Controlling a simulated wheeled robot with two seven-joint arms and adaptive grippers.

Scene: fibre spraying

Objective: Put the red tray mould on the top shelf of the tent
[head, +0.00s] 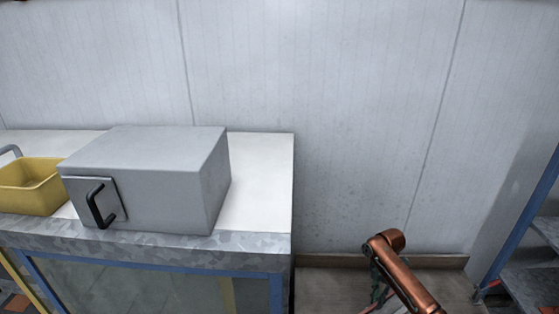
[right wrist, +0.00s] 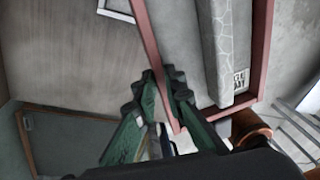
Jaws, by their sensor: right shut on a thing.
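The red tray mould shows in the right wrist view as a long tray with a thin red rim (right wrist: 150,40) around a grey inside. My right gripper (right wrist: 166,90) has green fingers, one on each side of this rim, and is shut on it. The tray extends away from the fingers toward the top of that view, and its far end is cut off. In the head view only a small dark green part of my right gripper (head: 378,292) shows beside my copper arm, and the tray is not clearly visible there. My left gripper is in neither view.
A grey box (head: 150,190) with a black handle stands on a white-topped counter (head: 262,180). A yellow bin (head: 32,190) is to its left. A blue-framed shelf rack (head: 530,225) stands at the right edge. The wall between counter and rack is bare.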

